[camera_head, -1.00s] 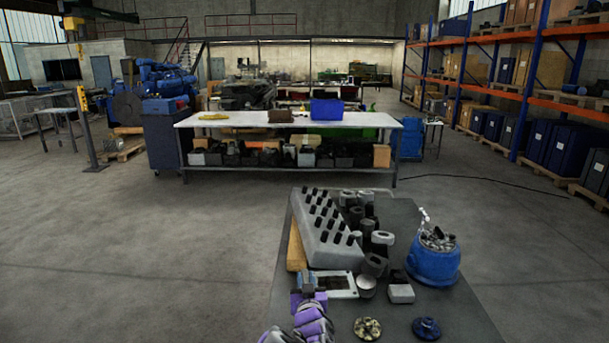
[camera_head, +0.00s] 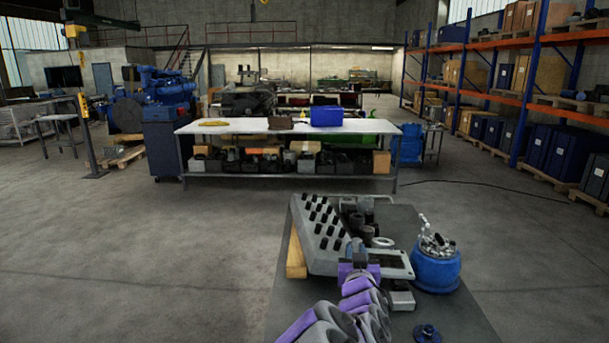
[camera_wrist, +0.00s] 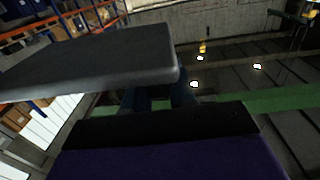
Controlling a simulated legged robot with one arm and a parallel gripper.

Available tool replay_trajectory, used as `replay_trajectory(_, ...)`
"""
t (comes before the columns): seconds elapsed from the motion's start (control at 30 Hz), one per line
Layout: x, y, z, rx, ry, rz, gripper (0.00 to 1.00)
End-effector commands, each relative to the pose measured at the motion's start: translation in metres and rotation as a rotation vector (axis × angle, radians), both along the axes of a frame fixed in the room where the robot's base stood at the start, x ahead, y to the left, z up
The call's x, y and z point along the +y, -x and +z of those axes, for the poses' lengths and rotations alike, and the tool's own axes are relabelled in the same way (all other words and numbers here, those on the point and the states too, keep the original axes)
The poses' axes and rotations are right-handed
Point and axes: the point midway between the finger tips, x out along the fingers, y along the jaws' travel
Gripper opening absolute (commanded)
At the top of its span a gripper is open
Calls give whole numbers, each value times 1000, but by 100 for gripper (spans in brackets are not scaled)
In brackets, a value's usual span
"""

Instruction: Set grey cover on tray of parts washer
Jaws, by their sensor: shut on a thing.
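My gripper (camera_head: 358,262) is low over the near table, just right of the grey peg board's front end. It is shut on a flat grey piece, which looks like the grey cover (camera_head: 398,272); it shows as a light-edged panel with a darker middle. In the wrist view the grey cover (camera_wrist: 100,62) is a thick, smooth slab, tilted in the picture, reaching out to the left from the dark fingers. The fingertips are partly hidden behind it. I cannot make out the parts washer or its tray with certainty.
The near table (camera_head: 283,310) carries a sloped grey board (camera_head: 318,250) with several black pegs, dark cylindrical parts, a blue pot (camera_head: 436,272) of small parts and a blue flanged part (camera_head: 427,332). A white-topped bench (camera_head: 250,127) with a blue bin (camera_head: 326,116) stands beyond open floor.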

Motion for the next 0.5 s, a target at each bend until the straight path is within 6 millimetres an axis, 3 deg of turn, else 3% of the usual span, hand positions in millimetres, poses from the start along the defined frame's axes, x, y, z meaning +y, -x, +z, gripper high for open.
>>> replay_trajectory(0.3,1,55,-12,-1,5,-149,0)
replay_trajectory(0.5,-6,76,-14,-2,12,-204,0)
